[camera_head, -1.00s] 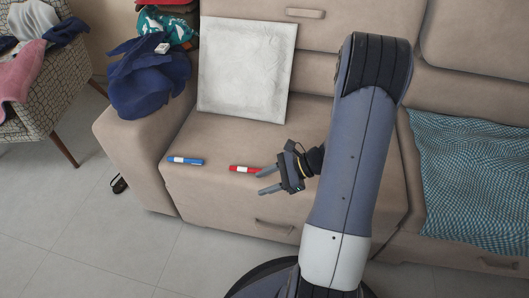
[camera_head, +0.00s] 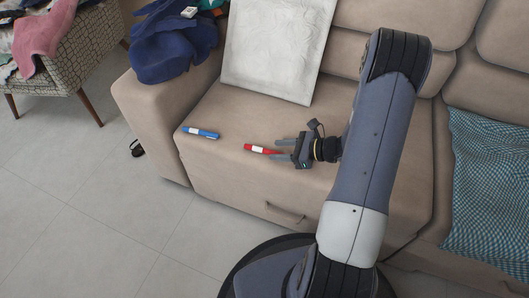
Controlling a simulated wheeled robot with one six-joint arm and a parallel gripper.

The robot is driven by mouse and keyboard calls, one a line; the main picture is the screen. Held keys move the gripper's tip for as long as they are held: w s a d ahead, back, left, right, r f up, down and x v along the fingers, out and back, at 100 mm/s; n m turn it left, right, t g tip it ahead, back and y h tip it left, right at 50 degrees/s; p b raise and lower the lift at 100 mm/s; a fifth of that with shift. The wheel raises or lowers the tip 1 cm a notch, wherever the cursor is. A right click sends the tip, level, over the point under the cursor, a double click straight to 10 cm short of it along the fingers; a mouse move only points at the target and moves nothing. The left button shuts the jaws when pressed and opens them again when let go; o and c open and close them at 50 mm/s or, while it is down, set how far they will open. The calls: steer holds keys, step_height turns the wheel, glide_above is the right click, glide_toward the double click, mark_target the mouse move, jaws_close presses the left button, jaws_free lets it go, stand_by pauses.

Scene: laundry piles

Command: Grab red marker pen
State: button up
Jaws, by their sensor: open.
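The red marker pen (camera_head: 258,149) lies on the seat of the beige sofa (camera_head: 225,110), near its front edge, with a white band around its middle. My gripper (camera_head: 279,149) is open, its two fingers pointing left toward the pen. The right end of the pen is close to or between the fingertips, partly hidden by them. I cannot tell whether the fingers touch it. A blue marker pen (camera_head: 201,133) lies on the seat further left.
Dark blue cloth (camera_head: 172,50) lies on the left armrest. A blue checked cloth (camera_head: 490,185) covers the right seat. A patterned chair (camera_head: 82,58) stands at far left. The tiled floor in front is clear.

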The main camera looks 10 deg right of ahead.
mark_target(270, 150)
steer(key=shift+b+x, duration=0.35)
steer(key=shift+x, duration=1.2)
jaws_close()
